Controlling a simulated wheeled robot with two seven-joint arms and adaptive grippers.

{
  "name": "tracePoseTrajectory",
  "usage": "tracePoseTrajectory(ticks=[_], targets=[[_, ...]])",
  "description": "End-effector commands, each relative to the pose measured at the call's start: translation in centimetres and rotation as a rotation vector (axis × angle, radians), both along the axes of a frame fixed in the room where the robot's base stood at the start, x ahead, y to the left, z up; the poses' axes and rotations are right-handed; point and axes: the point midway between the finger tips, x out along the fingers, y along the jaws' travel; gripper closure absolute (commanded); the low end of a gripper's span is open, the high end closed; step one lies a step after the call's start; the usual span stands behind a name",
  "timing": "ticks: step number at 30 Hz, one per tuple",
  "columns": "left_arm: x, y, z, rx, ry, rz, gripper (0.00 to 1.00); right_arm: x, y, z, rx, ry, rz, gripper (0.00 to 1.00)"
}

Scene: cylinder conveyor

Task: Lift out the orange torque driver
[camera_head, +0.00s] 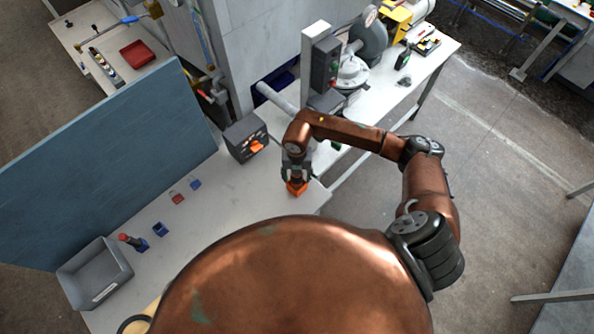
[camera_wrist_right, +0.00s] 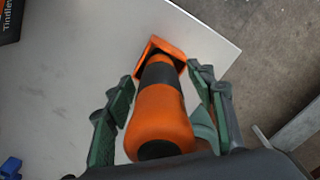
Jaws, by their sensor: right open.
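The orange torque driver (camera_wrist_right: 163,115) has an orange and black handle and stands in an orange square holder (camera_wrist_right: 150,50) near the table's corner. My right gripper (camera_head: 297,172) is over it in the head view, with the orange holder (camera_head: 297,188) showing just below the fingers. In the right wrist view, the open green-padded fingers of this gripper (camera_wrist_right: 162,88) are on either side of the handle. Whether the pads touch it cannot be told. The driver's lower end is hidden in the holder. My left gripper is not in view.
A dark box with an orange part (camera_head: 246,138) stands left of the gripper. A red block (camera_head: 178,198), a blue block (camera_head: 195,184), a blue holder (camera_head: 160,229), a red-topped tool (camera_head: 131,241) and a grey bin (camera_head: 95,273) lie further left. A blue panel (camera_head: 110,160) borders the table.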

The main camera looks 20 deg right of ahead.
Motion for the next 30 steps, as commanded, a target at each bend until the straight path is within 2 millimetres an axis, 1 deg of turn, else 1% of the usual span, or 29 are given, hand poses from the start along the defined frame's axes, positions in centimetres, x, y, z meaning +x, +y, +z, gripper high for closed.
tracePoseTrajectory(ticks=[3, 6, 14, 30], targets=[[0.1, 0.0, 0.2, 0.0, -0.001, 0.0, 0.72, 0.0, 0.1, -1.0, 0.001, 0.0, 0.0, 0.5], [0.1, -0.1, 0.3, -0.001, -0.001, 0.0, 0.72, 0.0, 0.0, -1.4, 0.0, -0.001, 0.0, 0.5], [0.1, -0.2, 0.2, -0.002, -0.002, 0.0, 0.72, 0.0, 0.0, -1.5, 0.0, -0.001, 0.001, 0.5], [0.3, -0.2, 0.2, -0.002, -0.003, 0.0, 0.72, 0.0, 0.0, -1.5, 0.0, -0.001, 0.001, 0.87]])
